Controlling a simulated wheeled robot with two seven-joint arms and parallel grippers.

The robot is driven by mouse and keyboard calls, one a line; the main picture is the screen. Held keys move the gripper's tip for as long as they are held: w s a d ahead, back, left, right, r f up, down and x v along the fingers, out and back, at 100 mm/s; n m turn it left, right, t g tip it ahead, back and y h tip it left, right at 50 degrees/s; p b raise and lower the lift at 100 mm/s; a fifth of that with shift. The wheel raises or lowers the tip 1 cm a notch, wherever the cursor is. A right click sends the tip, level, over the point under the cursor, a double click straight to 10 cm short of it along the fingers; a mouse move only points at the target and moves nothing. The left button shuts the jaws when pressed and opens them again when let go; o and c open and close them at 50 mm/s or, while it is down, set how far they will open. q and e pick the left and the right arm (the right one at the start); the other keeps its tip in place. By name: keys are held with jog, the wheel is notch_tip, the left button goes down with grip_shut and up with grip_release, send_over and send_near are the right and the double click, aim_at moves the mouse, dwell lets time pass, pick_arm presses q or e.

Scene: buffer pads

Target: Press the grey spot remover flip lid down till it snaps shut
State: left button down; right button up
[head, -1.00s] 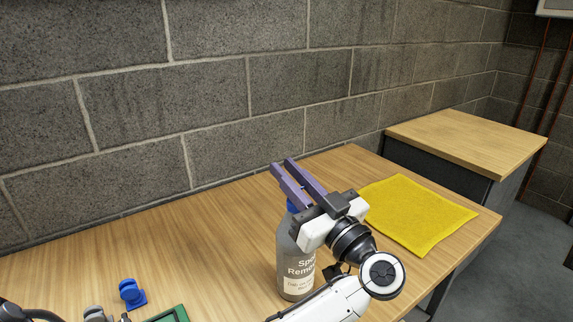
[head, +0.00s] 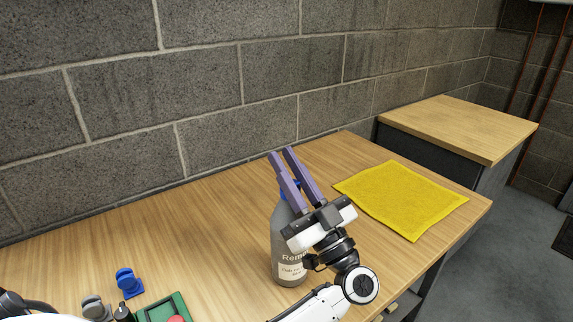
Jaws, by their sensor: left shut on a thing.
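The grey spot remover bottle (head: 284,250) stands upright on the wooden table, its label partly covered by my gripper. The fingers and palm hide most of the top, so I cannot tell whether the flip lid is up or down. My right gripper is not in view.
A yellow pad (head: 400,199) lies flat to the right of the bottle. A blue object (head: 128,282), a grey object (head: 95,306) and a green tray (head: 180,300) are at the lower left. A block wall (head: 200,90) runs behind the table. Another wooden-topped unit (head: 460,126) stands far right.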

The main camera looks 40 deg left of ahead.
pick_arm(q)
jog(key=shift+f, duration=0.2)
jog(key=c, duration=1.8)
grip_release()
jog(key=shift+o, duration=0.2)
jog(key=shift+r, duration=0.1)
notch_tip(320, 180, up, 10)
jog(key=shift+p, duration=0.4)
